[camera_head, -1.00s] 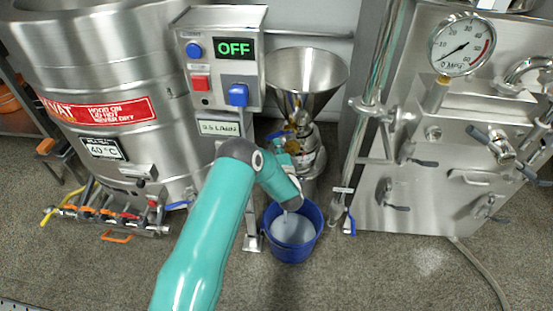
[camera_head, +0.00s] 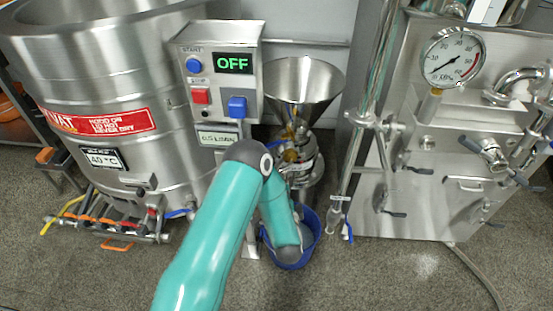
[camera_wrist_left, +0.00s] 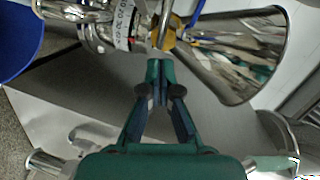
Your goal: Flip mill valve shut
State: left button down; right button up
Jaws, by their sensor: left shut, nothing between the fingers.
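The colloid mill stands behind my left arm, with a steel funnel hopper (camera_head: 303,85) on top. A brass-coloured fitting (camera_head: 290,152) sits below the funnel, with a blue valve handle (camera_head: 274,144) beside it, partly hidden by my arm. In the left wrist view, the brass fitting (camera_wrist_left: 168,38) is just beyond my left gripper (camera_wrist_left: 160,66), with a narrow blue handle (camera_wrist_left: 194,22) to its right. The gripper is shut and empty, close to the fitting; I cannot tell if it touches. In the head view my arm hides its fingers. My right gripper is not in view.
A blue bucket (camera_head: 312,246) stands on the floor below the mill, partly covered by my arm. A control box (camera_head: 215,70) reading OFF stands left of the funnel. A steel vat (camera_head: 120,70) is at left, and a steel machine with a gauge (camera_head: 453,57) is at right.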

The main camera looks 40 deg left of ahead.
pick_arm(q)
jog(key=s+d+f+n+g+h, duration=0.2)
jog(key=s+d+f+h, duration=0.15)
jog(key=d, duration=0.35)
jog(key=s+d+f+n+g+h, duration=0.1)
jog(key=s+d+f+g+h, duration=0.1)
jog(key=s+d+f+h, duration=0.25)
jog(key=s+d+f+n+g+h, duration=0.1)
jog(key=s+d+f+g+h, duration=0.1)
jog(key=s+d+g+h, duration=0.8)
jog(key=w+a+r+m+t+y, duration=0.1)
jog(key=w+a+r+m+y, duration=0.1)
jog(key=w+a+m+y, duration=1)
jog(key=w+a+r+m+t+y+b, duration=0.1)
jog(key=w+a+r+m+t+y, duration=0.15)
jog(key=w+a+r, duration=0.55)
jog(key=w+a+r+m+t+y+b, duration=0.15)
jog(key=w+a+r+m, duration=0.25)
jog(key=w+a+r, duration=0.5)
jog(key=a+f, duration=0.4)
jog(key=f, duration=0.1)
jog(key=shift+y+b, duration=0.35)
jog(key=shift+y, duration=0.05)
jog(key=shift+w, duration=0.15)
